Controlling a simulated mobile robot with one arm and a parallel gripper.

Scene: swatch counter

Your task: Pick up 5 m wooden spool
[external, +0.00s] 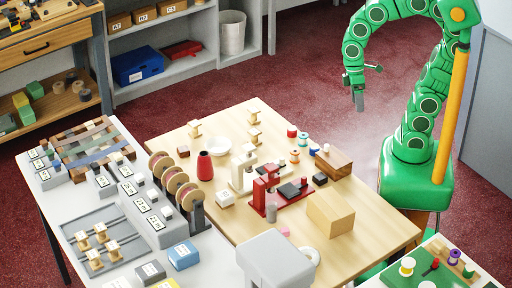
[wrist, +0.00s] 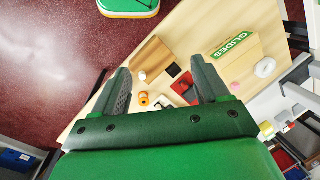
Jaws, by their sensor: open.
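Several pale wooden spools stand on the wooden table, among them one at the left (external: 194,129) and two near the back edge (external: 254,117). More pale wooden spools (external: 101,232) sit on a grey rack on the light counter. The label cards are too small to read surely, so I cannot tell which spool is the 5 m one. My gripper (external: 363,88) is open and empty, raised beyond the table's far right side, well apart from every spool. In the wrist view my gripper's two fingers (wrist: 161,82) stand wide apart with the table beyond.
Ribbon reels (external: 175,181) stand along the counter's edge. The table's left back corner is clearer.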

